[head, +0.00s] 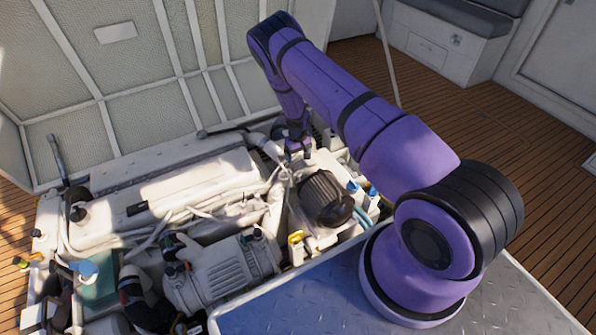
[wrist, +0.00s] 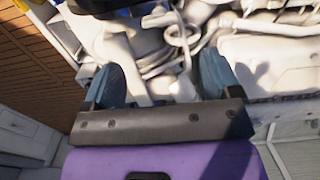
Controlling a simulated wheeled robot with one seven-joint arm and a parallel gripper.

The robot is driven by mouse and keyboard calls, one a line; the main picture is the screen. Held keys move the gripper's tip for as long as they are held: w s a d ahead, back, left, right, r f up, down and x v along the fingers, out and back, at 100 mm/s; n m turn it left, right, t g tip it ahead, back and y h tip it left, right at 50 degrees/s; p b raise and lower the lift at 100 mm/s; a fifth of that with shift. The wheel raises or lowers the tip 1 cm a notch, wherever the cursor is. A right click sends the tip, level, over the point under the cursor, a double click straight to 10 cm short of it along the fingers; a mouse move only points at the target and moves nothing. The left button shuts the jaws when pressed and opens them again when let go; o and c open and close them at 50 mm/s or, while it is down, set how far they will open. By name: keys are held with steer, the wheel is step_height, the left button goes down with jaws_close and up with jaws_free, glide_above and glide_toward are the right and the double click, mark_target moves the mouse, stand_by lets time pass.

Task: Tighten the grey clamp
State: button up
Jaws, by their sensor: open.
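My gripper (head: 298,152) reaches down into the far right part of the white engine (head: 165,185), in the head view. In the wrist view my gripper (wrist: 164,68) shows two blue fingers spread wide apart with nothing held between them. Pale hoses and a looped pipe (wrist: 181,38) lie beyond and between the fingers. I cannot pick out the grey clamp for certain in either view. In the head view my arm and gripper hide part of the area around the fingertips.
A dark ribbed cap (head: 326,198) stands just in front of my gripper. Blue-capped fittings (head: 372,192) and a yellow handle (head: 296,238) are nearby. The raised hatch lid (head: 120,75) stands behind the engine. Metal tread plate (head: 300,300) and wooden deck (head: 490,120) are clear.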

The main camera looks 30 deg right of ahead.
mark_target(298, 175)
step_height(298, 175, down, 10)
stand_by(0.5)
steer(key=c, duration=0.9)
